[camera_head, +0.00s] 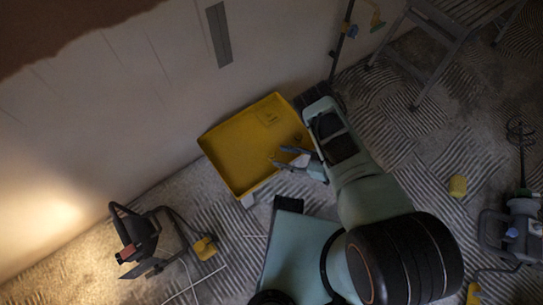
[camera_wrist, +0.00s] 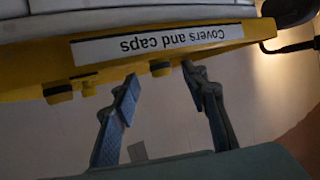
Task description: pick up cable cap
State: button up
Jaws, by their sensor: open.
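A yellow tray (camera_head: 241,128) stands by the wall in the head view. In the wrist view its side (camera_wrist: 255,30) bears a label (camera_wrist: 155,40) reading "Covers and caps", upside down. Several small yellow pieces (camera_wrist: 160,69) show along the tray's edge there; I cannot tell whether one is the cable cap. A small dark-outlined item (camera_head: 298,138) lies in the tray near its right side, too small to identify. My gripper (camera_head: 277,158) is over the tray's lower right part in the head view. It also shows in the wrist view (camera_wrist: 160,76), fingers apart and nothing between them.
A work lamp (camera_head: 137,236) stands at the lower left, with cables (camera_head: 192,275) on the floor. A stepladder (camera_head: 440,45) is at the upper right. The wall (camera_head: 110,110) lies behind the tray.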

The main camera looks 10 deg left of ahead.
aim_at(271, 155)
jog(key=b+x, duration=0.2)
jog(key=x, duration=0.3)
jog(key=shift+d+f, duration=0.15)
jog(key=shift+a, duration=0.35)
jog(key=shift+c, duration=0.2)
jog(key=c, duration=0.9)
jog(key=shift+o, duration=0.2)
